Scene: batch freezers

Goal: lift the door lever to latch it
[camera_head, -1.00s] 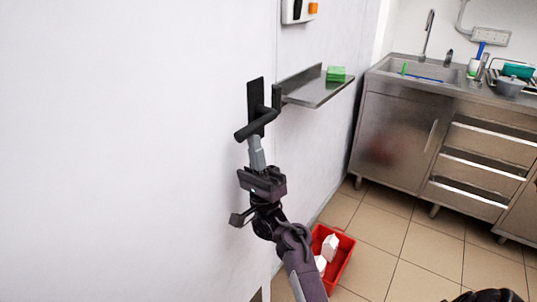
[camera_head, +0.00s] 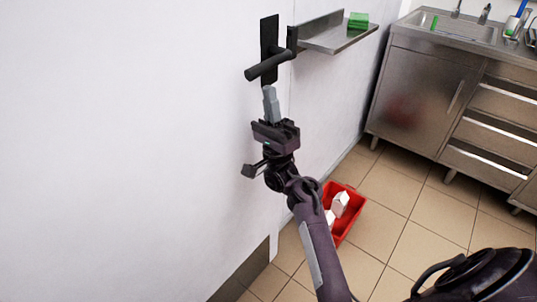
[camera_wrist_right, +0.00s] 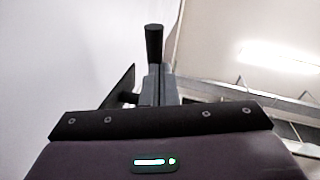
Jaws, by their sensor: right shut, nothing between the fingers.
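The black door lever (camera_head: 267,67) sticks out from a dark upright plate (camera_head: 269,30) on the white door (camera_head: 130,130). In the head view it slants, with its free end down to the left. My right gripper (camera_head: 270,91) is shut and empty, its grey fingertips pointing up just below the lever, with a small gap in the picture. In the right wrist view the shut fingers (camera_wrist_right: 158,88) point at the lever (camera_wrist_right: 154,43), whose end shows just beyond them. The depth between fingertips and lever is hard to tell. My left gripper is out of view.
A metal shelf (camera_head: 325,37) with a green block (camera_head: 358,20) is on the wall right of the lever. A red crate (camera_head: 353,215) with white cartons stands on the tiled floor. A steel sink cabinet (camera_head: 420,88) is at the right.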

